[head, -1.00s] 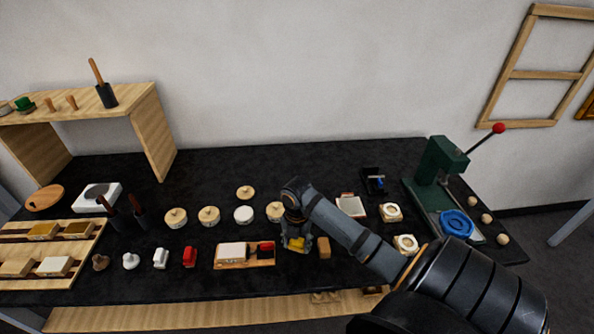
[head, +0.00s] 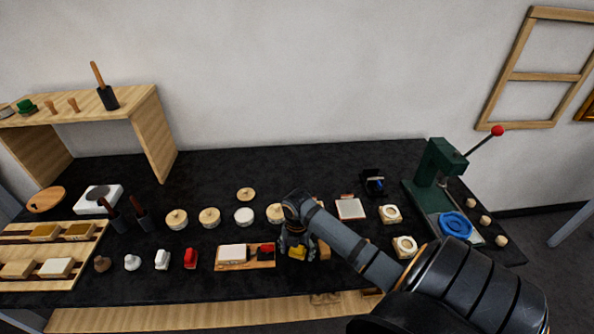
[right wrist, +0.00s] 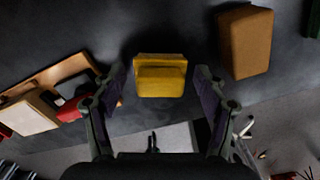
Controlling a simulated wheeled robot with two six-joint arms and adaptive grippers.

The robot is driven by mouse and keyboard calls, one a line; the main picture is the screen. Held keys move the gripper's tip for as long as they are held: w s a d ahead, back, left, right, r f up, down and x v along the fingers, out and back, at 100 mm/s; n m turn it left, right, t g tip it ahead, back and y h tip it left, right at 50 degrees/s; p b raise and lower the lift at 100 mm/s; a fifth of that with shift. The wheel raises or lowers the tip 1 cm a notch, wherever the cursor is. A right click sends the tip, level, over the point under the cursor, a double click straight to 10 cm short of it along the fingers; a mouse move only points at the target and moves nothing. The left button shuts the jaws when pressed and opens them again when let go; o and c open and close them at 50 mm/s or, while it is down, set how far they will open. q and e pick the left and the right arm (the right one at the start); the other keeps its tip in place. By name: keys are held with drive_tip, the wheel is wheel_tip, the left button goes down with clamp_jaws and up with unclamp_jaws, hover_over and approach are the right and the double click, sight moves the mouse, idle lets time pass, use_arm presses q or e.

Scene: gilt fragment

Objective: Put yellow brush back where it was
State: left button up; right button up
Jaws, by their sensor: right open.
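The yellow brush (head: 298,253) is at the front of the black table, right of the wooden tray with the white and red pieces. In the right wrist view the yellow brush (right wrist: 160,76) shows as a yellow block between the fingertips, with a gap on both sides. My right gripper (head: 297,251) is open and points down around the brush; its fingers (right wrist: 160,82) also show in the right wrist view. The gripper partly hides the brush in the head view. My left gripper is not in view.
A brown block (right wrist: 246,41) stands close to the right of the brush. The wooden tray (head: 228,264) with white and red pieces (head: 265,251) is close on the left. Round lidded pots (head: 243,215) stand behind. The table's front edge is near.

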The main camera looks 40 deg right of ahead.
wheel_tip(320, 180, up, 12)
drive_tip(key=b, duration=0.1)
drive_tip(key=shift+r+b, duration=0.15)
drive_tip(key=shift+b, duration=0.2)
idle(0.4)
